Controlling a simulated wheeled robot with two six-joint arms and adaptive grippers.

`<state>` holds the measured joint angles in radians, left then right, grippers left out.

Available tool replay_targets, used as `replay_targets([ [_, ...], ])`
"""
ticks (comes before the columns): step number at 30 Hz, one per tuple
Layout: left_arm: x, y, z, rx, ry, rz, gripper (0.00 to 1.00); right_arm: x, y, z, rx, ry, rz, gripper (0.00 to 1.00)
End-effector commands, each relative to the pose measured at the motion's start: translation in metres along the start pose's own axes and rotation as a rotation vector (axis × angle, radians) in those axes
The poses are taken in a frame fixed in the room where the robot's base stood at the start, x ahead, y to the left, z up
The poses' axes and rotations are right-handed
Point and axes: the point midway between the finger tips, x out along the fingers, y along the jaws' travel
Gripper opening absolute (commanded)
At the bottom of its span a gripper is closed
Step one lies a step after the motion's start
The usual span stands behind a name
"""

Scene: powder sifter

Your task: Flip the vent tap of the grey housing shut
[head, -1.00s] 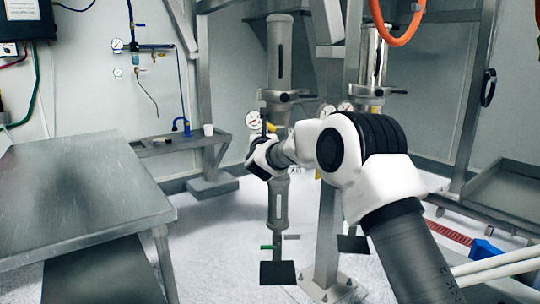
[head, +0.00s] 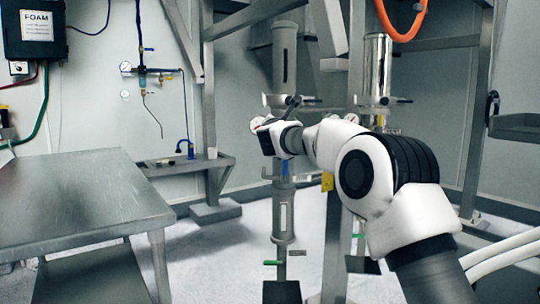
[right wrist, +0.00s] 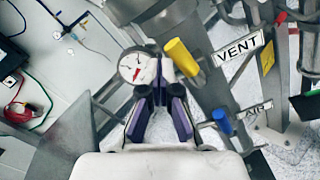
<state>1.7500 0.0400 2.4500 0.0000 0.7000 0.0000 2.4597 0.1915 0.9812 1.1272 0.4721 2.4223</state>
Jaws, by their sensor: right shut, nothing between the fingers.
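The grey housing (head: 284,60) is a tall upright cylinder on a stand in the head view, with a clamp at mid-height. In the right wrist view a yellow tap handle (right wrist: 181,57) stands tilted beside the VENT label (right wrist: 238,48); I take it as the vent tap. My right gripper (head: 268,140) is in front of the housing, just below the clamp. In the right wrist view this gripper (right wrist: 162,78) is shut and empty, its fingers just left of the yellow handle; contact is unclear. My left gripper is not in view.
A pressure gauge (right wrist: 138,66) sits close to the fingertips. A blue tap handle (right wrist: 222,122) is near the AIR label (right wrist: 258,108), and a red handle (right wrist: 281,17) is farther right. A shiny steel cylinder (head: 377,65) stands to the right. A bare metal table (head: 75,205) is at left.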

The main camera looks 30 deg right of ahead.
Motion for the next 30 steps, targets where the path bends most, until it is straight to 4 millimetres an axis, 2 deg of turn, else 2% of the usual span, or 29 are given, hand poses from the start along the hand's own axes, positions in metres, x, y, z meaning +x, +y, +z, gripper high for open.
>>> replay_targets([
  [9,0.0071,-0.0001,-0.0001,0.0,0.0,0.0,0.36,0.0003,-0.0039,0.006,-0.002,0.0,-0.001,0.0],
  [30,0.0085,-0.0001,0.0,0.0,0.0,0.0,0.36,0.0004,-0.0049,0.0082,-0.002,-0.002,-0.002,0.0],
])
